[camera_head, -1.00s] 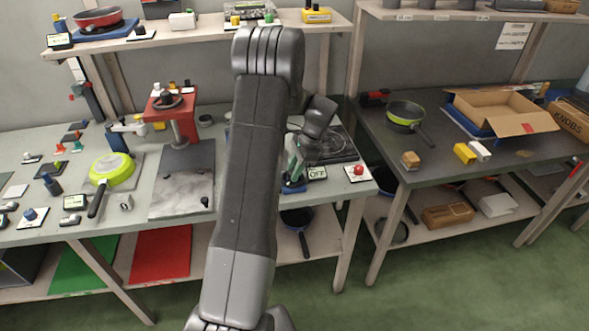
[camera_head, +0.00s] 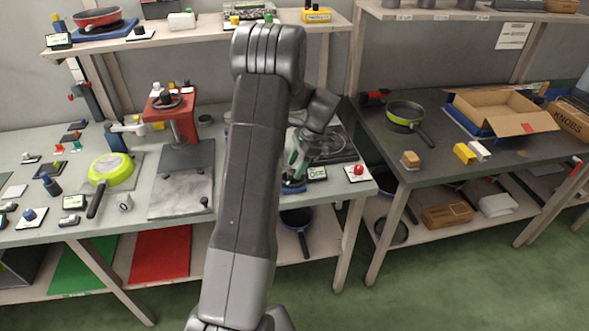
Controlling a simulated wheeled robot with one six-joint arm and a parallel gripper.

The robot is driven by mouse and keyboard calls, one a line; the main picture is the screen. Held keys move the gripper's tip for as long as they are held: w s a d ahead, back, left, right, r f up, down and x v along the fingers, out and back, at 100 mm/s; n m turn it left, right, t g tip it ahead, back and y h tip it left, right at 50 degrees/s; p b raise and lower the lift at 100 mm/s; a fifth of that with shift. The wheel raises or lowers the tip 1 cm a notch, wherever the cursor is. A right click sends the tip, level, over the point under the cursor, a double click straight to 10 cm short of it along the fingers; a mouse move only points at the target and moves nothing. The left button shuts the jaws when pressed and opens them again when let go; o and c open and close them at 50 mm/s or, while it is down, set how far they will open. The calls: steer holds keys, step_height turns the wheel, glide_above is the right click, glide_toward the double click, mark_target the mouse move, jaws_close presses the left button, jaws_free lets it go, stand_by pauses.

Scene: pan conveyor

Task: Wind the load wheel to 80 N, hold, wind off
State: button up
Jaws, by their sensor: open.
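My gripper (camera_head: 305,147) hangs over the right end of the grey bench, right of my forearm, pointing down. It is open, with its fingertips close to a green and dark device on a blue base (camera_head: 293,188); I cannot tell whether they touch. A small display (camera_head: 316,173) sits just right of this base; its text is too small to read. A red stand (camera_head: 184,127) with a dark round top (camera_head: 168,101) is left of my arm, well away from the gripper. I cannot tell for certain which part is the load wheel; my forearm hides part of the bench.
A red button box (camera_head: 358,171) stands at the bench's right front corner. A stone-like slab (camera_head: 180,195) and a lime pan (camera_head: 112,170) lie to the left. A shelf (camera_head: 200,36) runs above the bench. The right table (camera_head: 450,165) holds a green pan and an open carton.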

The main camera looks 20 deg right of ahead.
steer(key=v, duration=1.2)
steer(key=shift+b, duration=0.4)
steer(key=shift+s+a+f, duration=0.1)
steer(key=shift+a, duration=0.05)
steer(key=p+x, duration=0.1)
steer(key=x, duration=1.2)
steer(key=shift+f, duration=0.35)
